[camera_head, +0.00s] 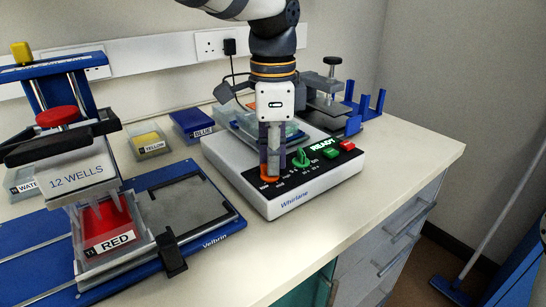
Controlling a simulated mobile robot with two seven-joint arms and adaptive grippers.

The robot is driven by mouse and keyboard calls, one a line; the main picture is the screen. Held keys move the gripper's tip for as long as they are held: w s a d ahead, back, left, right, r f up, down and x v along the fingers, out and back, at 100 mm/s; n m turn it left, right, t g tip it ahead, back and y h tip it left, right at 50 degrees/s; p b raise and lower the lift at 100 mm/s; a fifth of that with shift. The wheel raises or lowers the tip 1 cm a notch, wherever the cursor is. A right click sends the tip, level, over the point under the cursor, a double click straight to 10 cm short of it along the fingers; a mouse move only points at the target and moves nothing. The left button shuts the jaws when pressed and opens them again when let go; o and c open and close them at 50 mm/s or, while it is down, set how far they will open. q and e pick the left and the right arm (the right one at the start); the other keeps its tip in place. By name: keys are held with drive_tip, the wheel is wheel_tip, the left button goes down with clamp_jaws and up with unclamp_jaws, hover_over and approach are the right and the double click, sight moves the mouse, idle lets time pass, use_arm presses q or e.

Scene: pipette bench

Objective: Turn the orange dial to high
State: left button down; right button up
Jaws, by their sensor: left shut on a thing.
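The Whirlane device (316,199) is a white box with a black top panel on the bench. The orange dial (270,178) is at the left of the panel, mostly hidden by my gripper. My left gripper (273,164) points straight down over it, with its fingers closed around the dial. The dial's setting and the labels around it are too small or covered to read. My right gripper is not in view.
Green and red buttons (338,150) sit on the panel's right. A clear tray (250,122) is behind my gripper. The Velbrin rig (203,225) with a RED trough (108,240) stands at left. Blue and yellow troughs are behind. The front right bench (400,160) is free.

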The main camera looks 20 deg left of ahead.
use_arm(q)
drive_tip(key=shift+n, duration=0.3)
drive_tip(key=c, duration=1.7)
unclamp_jaws()
wheel_tip(320, 180, up, 12)
drive_tip(key=shift+r, duration=0.1)
